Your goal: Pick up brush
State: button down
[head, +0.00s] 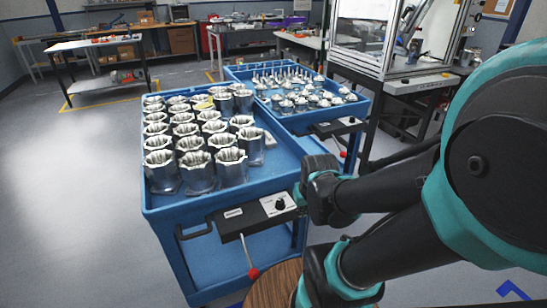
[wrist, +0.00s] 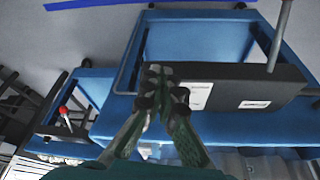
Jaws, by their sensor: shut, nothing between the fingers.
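I cannot make out a brush for certain in either view. A small yellowish thing (head: 203,104) lies among the metal housings (head: 196,168) on the near blue cart in the head view, too small to tell what it is. My gripper (wrist: 163,78) shows in the wrist view with its fingers shut and empty. It is in front of the black control box (wrist: 222,88) at the end of a blue cart. In the head view my arm reaches to the cart's right side, and the fingers cannot be made out.
The near blue cart (head: 272,172) has a raised rim and a red-knobbed lever (head: 253,272). A second blue cart (head: 330,118) behind it carries smaller metal parts. A machine enclosure (head: 360,35) stands at the back right. Open floor (head: 70,200) lies to the left.

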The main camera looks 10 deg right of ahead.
aim_at(271, 142)
jog(key=i+l, duration=0.15)
jog(key=l, duration=0.25)
jog(key=i+l, duration=0.15)
jog(key=l, duration=0.25)
jog(key=i+l+u, duration=0.1)
jog(key=l, duration=0.3)
jog(key=i+l, duration=0.25)
jog(key=l, duration=0.2)
jog(key=i+l, duration=0.1)
jog(key=l, duration=0.3)
jog(key=i+l, duration=0.15)
jog(key=l, duration=0.25)
jog(key=i+l+u, duration=0.1)
jog(key=l, duration=0.35)
jog(key=i+l, duration=0.2)
jog(key=l, duration=0.2)
